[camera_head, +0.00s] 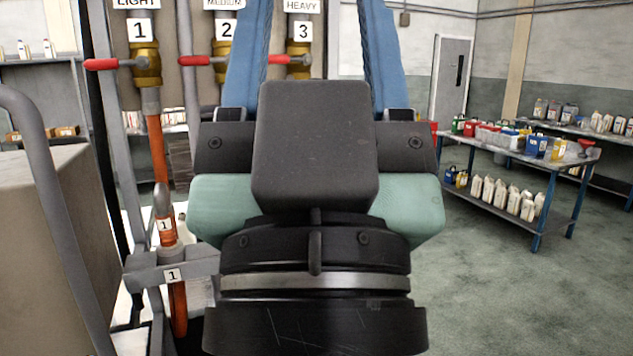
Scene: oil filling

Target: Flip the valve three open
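Valve three (299,55) is a brass body under a sign reading "3" and "HEAVY". Its red handle (279,59) lies level and points left. My gripper (316,40) has two blue fingers spread wide apart. In the picture, valve three shows between the fingers, nearer the left one. Nothing is held between them. The fingertips run out of the top of the frame, and the gap in depth to the valve cannot be told. The gripper body hides what lies below valve three.
Valve one (147,64) and valve two (221,60) stand to the left, with level red handles. An orange-hosed nozzle labelled 1 (166,232) hangs at lower left. A blue-legged table (520,160) with bottles stands at right. The floor before it is clear.

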